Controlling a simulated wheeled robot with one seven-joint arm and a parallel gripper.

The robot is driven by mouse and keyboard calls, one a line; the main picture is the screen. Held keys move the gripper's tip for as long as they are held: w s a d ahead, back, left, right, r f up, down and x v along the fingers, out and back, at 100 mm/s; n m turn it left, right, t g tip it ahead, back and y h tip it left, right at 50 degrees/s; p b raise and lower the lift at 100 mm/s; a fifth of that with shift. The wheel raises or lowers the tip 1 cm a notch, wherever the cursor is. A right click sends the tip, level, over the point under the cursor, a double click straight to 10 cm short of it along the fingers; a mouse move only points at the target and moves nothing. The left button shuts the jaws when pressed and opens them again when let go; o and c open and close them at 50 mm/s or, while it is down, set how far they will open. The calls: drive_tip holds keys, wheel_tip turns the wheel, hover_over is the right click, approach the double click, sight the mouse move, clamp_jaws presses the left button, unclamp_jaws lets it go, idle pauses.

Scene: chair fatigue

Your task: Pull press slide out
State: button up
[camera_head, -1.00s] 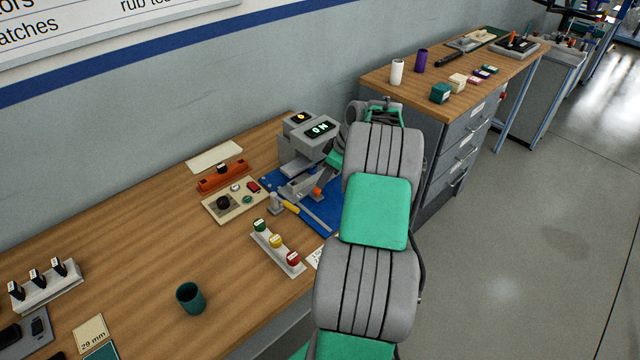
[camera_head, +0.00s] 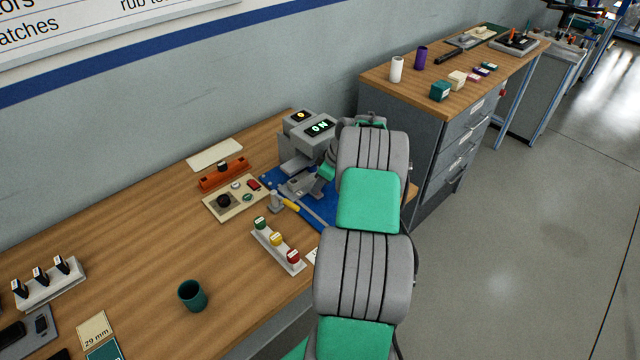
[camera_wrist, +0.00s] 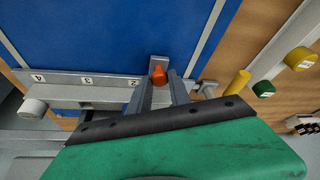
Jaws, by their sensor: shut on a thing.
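The grey press (camera_head: 306,140) stands on a blue base plate (camera_head: 318,207) on the wooden bench, with a lit readout on its head. In the wrist view an orange knob (camera_wrist: 159,75) sits between the fingers of my gripper (camera_wrist: 160,85), which is shut on it. The knob stands at a grey bar (camera_wrist: 60,77) marked 4, 3, 2, at the end beyond the 2. I take this as the press slide; its full extent is hidden. In the head view my gripper (camera_head: 302,186) is low in front of the press, and the knob is hidden.
A control panel (camera_head: 234,198) and orange block (camera_head: 223,174) lie left of the press. A yellow-handled tool (camera_head: 290,205) and a rack of coloured knobs (camera_head: 277,243) are near the front edge. A green cup (camera_head: 192,295) stands front left. Bare bench lies between.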

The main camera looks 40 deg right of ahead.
clamp_jaws()
idle(0.8)
drive_tip(key=s+b, duration=0.1)
drive_tip(key=s, duration=0.3)
drive_tip(key=s+b, duration=0.1)
drive_tip(key=s, duration=0.4)
drive_tip(key=s+b, duration=0.1)
drive_tip(key=s, duration=0.4)
drive_tip(key=shift+s+d, duration=0.15)
drive_tip(key=shift+d, duration=0.1)
drive_tip(key=shift+o, duration=1.4)
unclamp_jaws()
drive_tip(key=shift+o, duration=0.7)
drive_tip(key=shift+s, duration=0.2)
drive_tip(key=o, duration=0.3)
drive_tip(key=shift+w, duration=0.15)
